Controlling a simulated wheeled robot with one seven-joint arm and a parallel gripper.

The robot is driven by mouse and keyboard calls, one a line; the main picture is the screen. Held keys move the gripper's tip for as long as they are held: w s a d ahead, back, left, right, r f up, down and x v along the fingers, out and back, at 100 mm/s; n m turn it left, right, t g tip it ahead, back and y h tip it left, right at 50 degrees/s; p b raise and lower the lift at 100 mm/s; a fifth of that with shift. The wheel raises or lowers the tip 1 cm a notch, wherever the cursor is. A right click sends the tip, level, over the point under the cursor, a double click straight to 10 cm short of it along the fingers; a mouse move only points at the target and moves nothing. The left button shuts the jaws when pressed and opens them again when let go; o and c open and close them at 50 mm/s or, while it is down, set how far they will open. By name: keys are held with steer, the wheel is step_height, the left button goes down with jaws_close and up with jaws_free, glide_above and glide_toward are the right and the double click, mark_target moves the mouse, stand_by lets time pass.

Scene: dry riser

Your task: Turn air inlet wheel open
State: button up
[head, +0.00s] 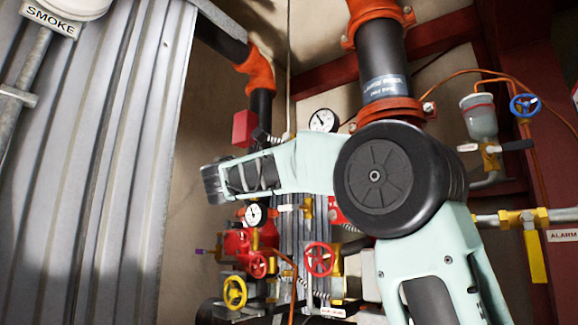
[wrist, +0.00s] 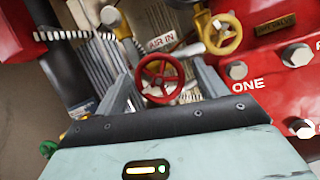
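A red handwheel (wrist: 160,78) sits in the middle of the wrist view, just below a white label (wrist: 161,42) reading AIR IN. My gripper (wrist: 163,84) is open, with one grey finger on each side of the wheel's lower part in that view. I see no clear contact, and cannot tell how deep the fingers reach. In the head view, red handwheels show at the centre (head: 319,259) and further left (head: 257,265); I cannot tell which is the AIR IN wheel. My gripper's fingers are not distinguishable there.
A yellow handwheel (wrist: 222,35) is close on the right, beside a red body (wrist: 285,75) with bolts. A braided hose (wrist: 75,35) and dark pipe crowd the left.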

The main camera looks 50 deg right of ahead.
steer(key=b+v, duration=0.6)
steer(key=v, duration=1.1)
steer(key=shift+a, duration=0.2)
steer(key=shift+b, duration=0.3)
